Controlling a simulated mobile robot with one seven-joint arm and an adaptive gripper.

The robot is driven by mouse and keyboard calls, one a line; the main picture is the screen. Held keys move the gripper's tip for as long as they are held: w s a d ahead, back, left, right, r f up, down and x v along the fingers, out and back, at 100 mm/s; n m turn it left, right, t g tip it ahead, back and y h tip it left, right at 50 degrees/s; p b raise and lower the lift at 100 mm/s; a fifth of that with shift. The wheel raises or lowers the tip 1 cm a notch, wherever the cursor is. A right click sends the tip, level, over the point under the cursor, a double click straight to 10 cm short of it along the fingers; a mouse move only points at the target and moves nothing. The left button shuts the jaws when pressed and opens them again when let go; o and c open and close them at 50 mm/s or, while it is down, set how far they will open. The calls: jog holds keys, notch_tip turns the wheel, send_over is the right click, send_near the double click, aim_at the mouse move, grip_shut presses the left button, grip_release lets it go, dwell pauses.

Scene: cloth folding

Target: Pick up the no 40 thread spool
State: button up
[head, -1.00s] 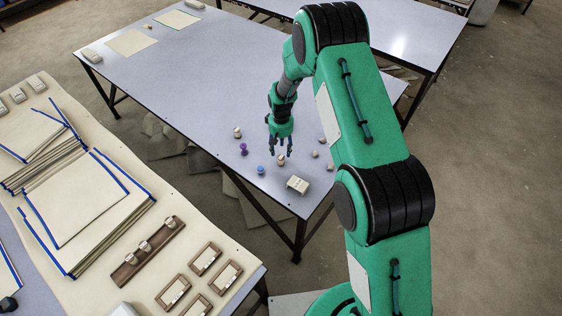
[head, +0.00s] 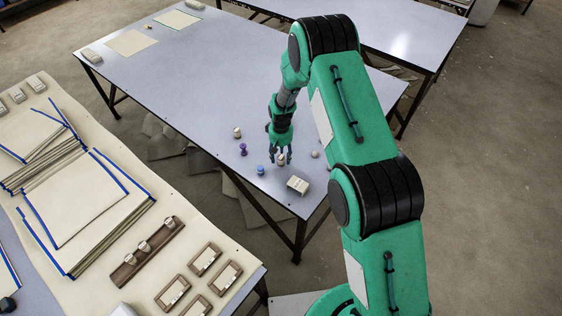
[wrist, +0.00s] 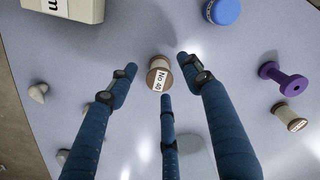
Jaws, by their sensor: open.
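The No 40 thread spool (wrist: 159,74) has wooden ends and a white label reading "No 40". In the wrist view it stands between and just beyond my open fingertips, with no finger seen touching it. In the head view the spool (head: 281,161) sits on the grey table (head: 215,85) near its right end, partly hidden by my fingers. My gripper (head: 280,157) is open, pointing down right over the spool. The gripper (wrist: 158,75) shows its three blue fingers in the wrist view.
Around the spool are a blue round piece (wrist: 224,11), a purple spool (wrist: 283,82), another wooden spool (wrist: 287,116), a cream block with lettering (wrist: 64,8) and a small pale knob (wrist: 38,93). A cream work table (head: 85,275) with stacked boards stands at the left.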

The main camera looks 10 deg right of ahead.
jog(key=shift+f, duration=0.6)
jog(key=shift+c, duration=0.5)
jog(key=c, duration=1)
